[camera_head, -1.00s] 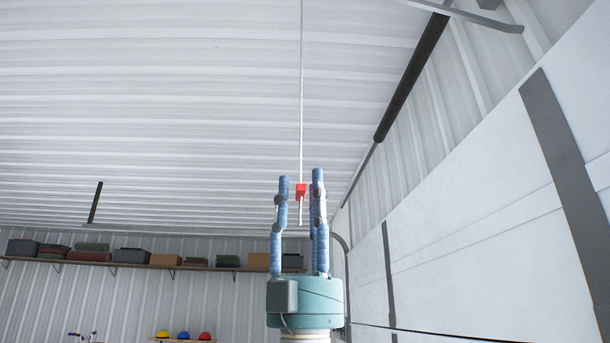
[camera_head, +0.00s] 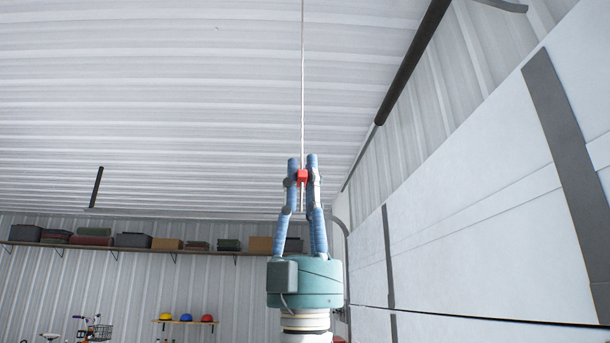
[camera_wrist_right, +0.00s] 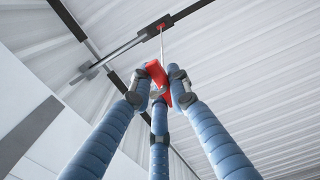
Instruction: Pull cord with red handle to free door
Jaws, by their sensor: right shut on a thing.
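The red handle (camera_head: 302,176) hangs at the lower end of a thin white cord (camera_head: 302,80) that comes down from above. My right gripper (camera_head: 303,172) points up, and its blue fingers are shut on the red handle. In the right wrist view the handle (camera_wrist_right: 158,78) sits between the fingertips of my gripper (camera_wrist_right: 158,90). The cord (camera_wrist_right: 162,45) rises from it to a small red piece on a dark rail at the ceiling. The garage door (camera_head: 470,220) is a pale panelled surface with grey strips on the right. My left gripper is not in view.
A dark bar (camera_head: 415,60) runs along the upper right, near the door. A long shelf (camera_head: 150,248) with boxes is on the back wall. A small shelf with coloured helmets (camera_head: 186,318) and a bicycle (camera_head: 95,330) are lower left. The space around the cord is clear.

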